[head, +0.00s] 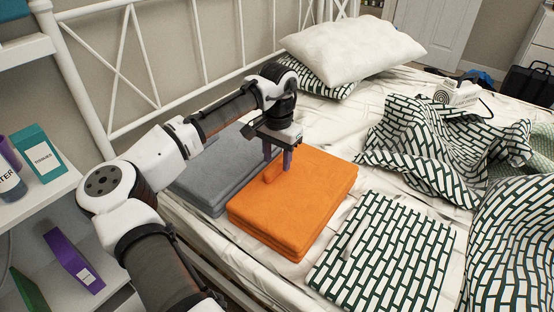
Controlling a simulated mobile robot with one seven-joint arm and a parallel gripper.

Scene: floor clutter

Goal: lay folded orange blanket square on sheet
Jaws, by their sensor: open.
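The folded orange blanket (308,200) lies on the white sheet (345,135) of the bed, between a grey folded blanket on its left and a patterned folded cloth on its right. It lies flat, with a small raised fold near its left upper corner. My gripper (277,175) points down at that raised fold, its purple fingers one on each side of it. The jaws are open. The fingertips are at or very near the blanket; I cannot tell whether they touch it.
The grey folded blanket (220,172) sits close beside the orange one. The green-and-white folded cloth (385,255) lies to the right, and a crumpled patterned cover (425,150) lies behind it. Pillows (352,48) are at the headboard. A shelf (40,200) stands at left.

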